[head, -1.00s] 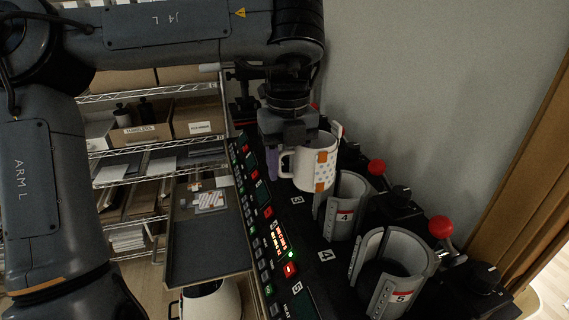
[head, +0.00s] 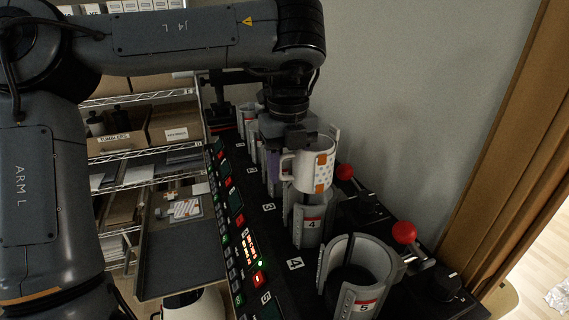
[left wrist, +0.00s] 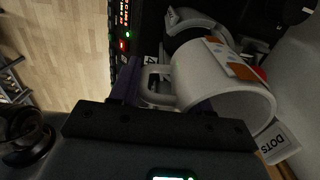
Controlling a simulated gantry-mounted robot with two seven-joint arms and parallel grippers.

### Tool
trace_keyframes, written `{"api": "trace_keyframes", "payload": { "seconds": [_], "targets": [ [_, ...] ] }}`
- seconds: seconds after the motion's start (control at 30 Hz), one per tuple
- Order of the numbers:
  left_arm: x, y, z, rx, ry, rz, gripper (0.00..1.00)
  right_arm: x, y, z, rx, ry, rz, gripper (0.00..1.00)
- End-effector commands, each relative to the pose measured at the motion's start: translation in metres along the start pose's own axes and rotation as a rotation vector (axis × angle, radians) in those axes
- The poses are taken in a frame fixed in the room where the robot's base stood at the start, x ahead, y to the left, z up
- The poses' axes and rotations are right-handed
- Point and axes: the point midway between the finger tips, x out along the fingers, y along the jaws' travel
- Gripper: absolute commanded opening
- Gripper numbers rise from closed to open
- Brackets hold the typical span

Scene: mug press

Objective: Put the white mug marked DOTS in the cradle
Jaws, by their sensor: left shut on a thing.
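The white mug (head: 312,170), with small dots and orange patches, is upright in my left gripper (head: 300,158), which is shut on it. Its handle points left in the head view. In the left wrist view the mug (left wrist: 215,88) fills the middle, and a white tag reading DOTS (left wrist: 278,143) hangs beside it. The cradle numbered 4 (head: 311,232), an open grey split cylinder, is right below the mug in the head view. The mug seems to be above its rim; the exact gap is hard to tell. My right gripper is not in view.
The cradle numbered 5 (head: 362,270) stands empty nearer the camera. Red-knobbed levers (head: 404,232) stand right of the cradles, close to the wall. A lit button panel (head: 250,247) runs along the left. More cradles stand behind. Shelves (head: 140,145) are at the left.

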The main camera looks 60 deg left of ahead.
Motion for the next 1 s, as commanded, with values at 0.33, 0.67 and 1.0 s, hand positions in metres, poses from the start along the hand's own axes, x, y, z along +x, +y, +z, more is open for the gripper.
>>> {"api": "trace_keyframes", "payload": {
  "seconds": [0.33, 0.67, 1.0],
  "targets": [
    [0.028, -0.006, -0.005, 0.017, 0.002, 0.000, 0.03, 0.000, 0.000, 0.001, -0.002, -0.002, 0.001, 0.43],
    [0.056, -0.004, -0.004, 0.011, 0.001, -0.002, 0.03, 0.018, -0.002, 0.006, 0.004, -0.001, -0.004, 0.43],
    [0.080, -0.002, -0.002, 0.005, 0.001, -0.002, 0.03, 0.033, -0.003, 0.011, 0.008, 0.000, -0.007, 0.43]
  ]
}}
